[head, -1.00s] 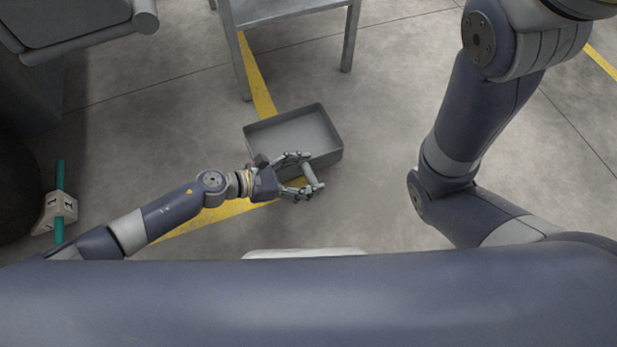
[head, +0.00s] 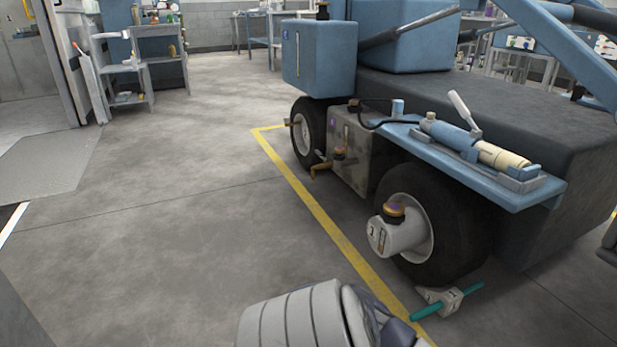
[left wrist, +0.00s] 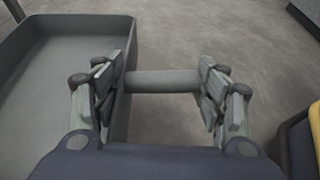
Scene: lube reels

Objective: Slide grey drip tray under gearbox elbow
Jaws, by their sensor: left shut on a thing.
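The grey drip tray (left wrist: 60,60) fills the left of the left wrist view, cut off by the picture's edge. A grey bar like a handle (left wrist: 165,81) sits beside its wall. My left gripper (left wrist: 166,84) has its fingers at both ends of this bar and is shut on it. In the head view, a brown elbow fitting (head: 321,168) sticks out low at the front of a grey box (head: 349,155), apparently the gearbox, between the machine's wheels. The tray, left gripper and right gripper are out of the head view.
The blue machine's near wheel (head: 432,225) carries a protruding hub (head: 392,236). A chock with a teal bar (head: 440,301) lies by this wheel. A yellow floor line (head: 322,218) runs along the machine. The floor (head: 180,235) left of it is clear. A metal shelf (head: 150,70) stands at the back left.

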